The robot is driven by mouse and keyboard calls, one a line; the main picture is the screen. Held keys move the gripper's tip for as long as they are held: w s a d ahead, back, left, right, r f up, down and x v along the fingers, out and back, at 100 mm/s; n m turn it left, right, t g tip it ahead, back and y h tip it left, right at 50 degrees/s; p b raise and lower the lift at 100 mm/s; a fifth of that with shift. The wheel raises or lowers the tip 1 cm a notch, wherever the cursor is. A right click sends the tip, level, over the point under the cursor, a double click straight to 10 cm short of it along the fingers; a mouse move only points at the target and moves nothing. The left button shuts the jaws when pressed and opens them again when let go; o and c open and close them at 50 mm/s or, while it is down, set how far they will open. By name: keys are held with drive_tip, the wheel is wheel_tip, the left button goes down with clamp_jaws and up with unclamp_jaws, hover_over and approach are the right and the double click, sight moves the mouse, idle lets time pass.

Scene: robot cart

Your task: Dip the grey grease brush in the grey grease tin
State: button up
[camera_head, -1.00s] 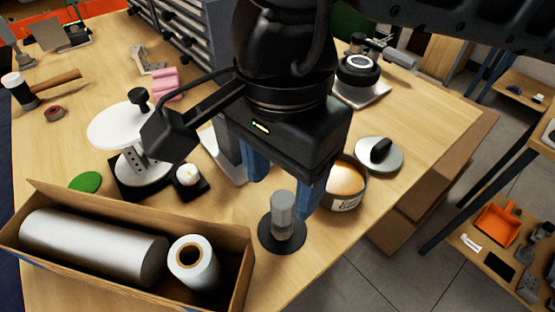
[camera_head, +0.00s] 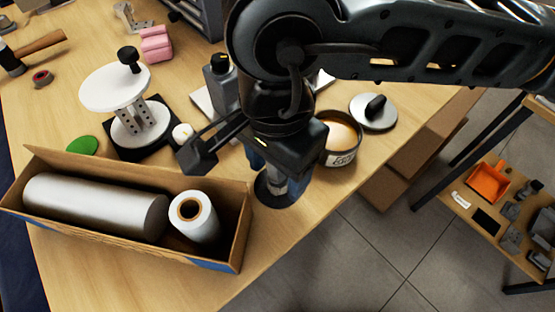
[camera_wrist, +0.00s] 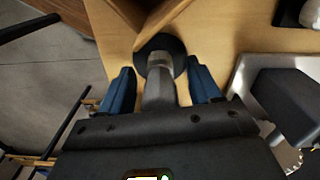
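The grey brush (camera_wrist: 160,85) stands upright on a dark round base (camera_head: 284,201). In the head view my gripper (camera_head: 277,175) hides most of the brush. In the wrist view the two blue fingers of my gripper (camera_wrist: 162,88) are open on either side of the brush handle, with a gap on each side. The grease tin (camera_head: 343,157) is open, with tan contents and a label I cannot read clearly. It stands just right of the gripper. A round metal lid (camera_head: 365,119) with a black knob lies beyond the tin.
A cardboard box (camera_head: 120,244) holding a grey cylinder and a white roll stands left of the brush. A white round-topped stand (camera_head: 107,90) is behind it. The table's right edge is close to the tin and brush.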

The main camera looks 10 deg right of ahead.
drive_tip(key=c, duration=1)
drive_tip(key=o, duration=0.7)
drive_tip(key=shift+r, duration=0.1)
drive_tip(key=shift+r+p, duration=0.55)
drive_tip(key=shift+r, duration=0.85)
clamp_jaws()
